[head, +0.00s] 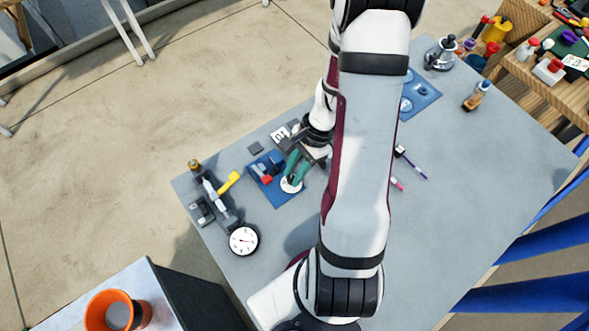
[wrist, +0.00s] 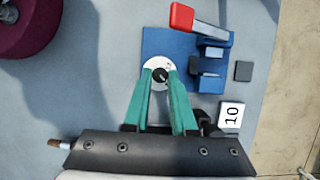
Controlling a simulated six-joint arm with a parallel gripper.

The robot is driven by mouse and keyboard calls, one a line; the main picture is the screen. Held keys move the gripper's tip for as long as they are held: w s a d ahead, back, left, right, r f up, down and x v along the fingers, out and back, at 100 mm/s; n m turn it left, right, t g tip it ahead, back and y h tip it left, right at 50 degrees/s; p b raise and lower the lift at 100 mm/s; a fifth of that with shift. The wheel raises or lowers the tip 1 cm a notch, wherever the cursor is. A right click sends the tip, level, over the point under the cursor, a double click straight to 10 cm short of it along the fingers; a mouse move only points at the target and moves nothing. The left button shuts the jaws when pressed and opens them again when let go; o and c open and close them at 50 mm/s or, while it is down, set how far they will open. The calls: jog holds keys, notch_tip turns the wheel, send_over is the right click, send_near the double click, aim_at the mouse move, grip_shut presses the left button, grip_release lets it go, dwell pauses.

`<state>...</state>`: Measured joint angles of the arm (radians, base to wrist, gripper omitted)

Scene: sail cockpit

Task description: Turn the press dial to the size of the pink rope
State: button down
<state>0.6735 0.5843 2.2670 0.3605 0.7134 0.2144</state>
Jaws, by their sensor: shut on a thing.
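The blue press (head: 257,168) lies on the grey table left of my arm. It has a red-tipped lever, which also shows in the wrist view (wrist: 182,16). Its white round dial (head: 291,187) sits at one corner, with a black knob in the middle; the dial's marks (wrist: 153,84) are too small to read. My gripper (wrist: 160,72) has teal fingers, shut on the dial's knob from both sides. In the head view my gripper (head: 294,172) partly covers the dial. A small pink piece (head: 398,184) lies right of my arm; I cannot tell if it is the rope.
A white card (wrist: 231,115) reading 10 and a dark grey square (wrist: 243,71) lie beside the press. A round gauge (head: 243,240) and a yellow-handled tool (head: 229,182) are at left. A blue mat (head: 420,95) lies beyond my arm. The table's right side is mostly clear.

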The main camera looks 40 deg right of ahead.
jog(key=n+g, duration=0.1)
jog(key=n, duration=0.3)
jog(key=shift+w+a+n+g, duration=0.1)
jog(key=shift+w+n+g, duration=0.1)
jog(key=shift+n+g, duration=0.15)
jog(key=shift+w+n+g+h, duration=0.1)
jog(key=shift+n+g+h, duration=0.25)
jog(key=shift+n, duration=0.7)
jog(key=shift+n+g+h, duration=0.15)
jog(key=shift+n+g, duration=0.25)
jog(key=shift+n, duration=0.6)
jog(key=c, duration=0.7)
grip_release()
jog(key=shift+c, duration=0.2)
